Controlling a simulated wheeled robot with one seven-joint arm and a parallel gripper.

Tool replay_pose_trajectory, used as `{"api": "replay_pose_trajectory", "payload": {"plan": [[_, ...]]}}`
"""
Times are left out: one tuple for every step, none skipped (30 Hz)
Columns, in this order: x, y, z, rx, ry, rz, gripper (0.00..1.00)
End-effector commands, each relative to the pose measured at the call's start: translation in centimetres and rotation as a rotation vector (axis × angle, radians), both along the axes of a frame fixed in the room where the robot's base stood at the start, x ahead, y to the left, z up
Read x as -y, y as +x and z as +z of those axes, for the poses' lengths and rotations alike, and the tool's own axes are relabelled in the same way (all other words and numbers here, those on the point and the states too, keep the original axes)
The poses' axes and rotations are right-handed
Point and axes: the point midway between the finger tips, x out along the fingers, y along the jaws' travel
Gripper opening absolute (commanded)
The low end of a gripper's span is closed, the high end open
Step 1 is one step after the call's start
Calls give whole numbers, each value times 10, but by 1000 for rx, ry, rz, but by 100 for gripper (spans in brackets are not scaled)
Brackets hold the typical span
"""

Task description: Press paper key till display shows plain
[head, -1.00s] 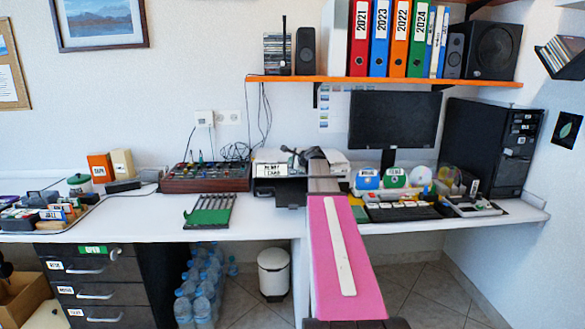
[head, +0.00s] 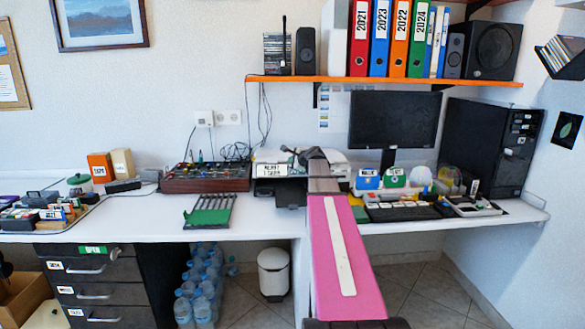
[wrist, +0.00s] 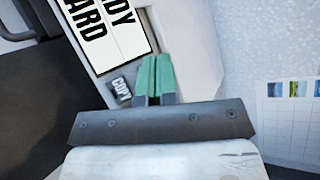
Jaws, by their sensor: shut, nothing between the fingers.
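The printer (head: 291,188) stands on the desk at the middle in the head view. Its white display (head: 271,170) is on the front, with black text too small to read there. In the wrist view the display (wrist: 100,28) is partly cut off; the letters "DY" and "ARD" show on two lines. I see no key marked paper; the fingers hide part of the panel. Whether the fingertips touch it I cannot tell.
A monitor (head: 393,127) and a black computer tower (head: 490,147) stand to the right. A mixer panel (head: 205,178) is left of the printer. An orange shelf (head: 385,80) with binders hangs above. My pink arm crosses the desk's front edge.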

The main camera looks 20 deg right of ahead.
Motion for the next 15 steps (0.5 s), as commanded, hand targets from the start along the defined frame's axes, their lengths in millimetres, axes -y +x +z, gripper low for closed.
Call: {"api": "replay_pose_trajectory", "payload": {"plan": [[0, 0, 0, 0, 0, 0, 0], [0, 0, 0, 0, 0, 0, 0], [0, 0, 0, 0, 0, 0, 0], [0, 0, 0, 0, 0, 0, 0], [0, 0, 0, 0, 0, 0, 0], [0, 0, 0, 0, 0, 0, 0], [0, 0, 0, 0, 0, 0, 0], [0, 0, -1, 0, 0, 0, 0], [0, 1, -1, 0, 0, 0, 0], [0, 1, -2, 0, 0, 0, 0], [1, 2, -3, 0, 0, 0, 0], [1, 2, -4, 0, 1, 0, 0], [1, 3, -4, 0, 1, 0, 0], [1, 3, -5, 0, 1, 0, 0], [1, 4, -6, 0, 1, 0, 0]]}}
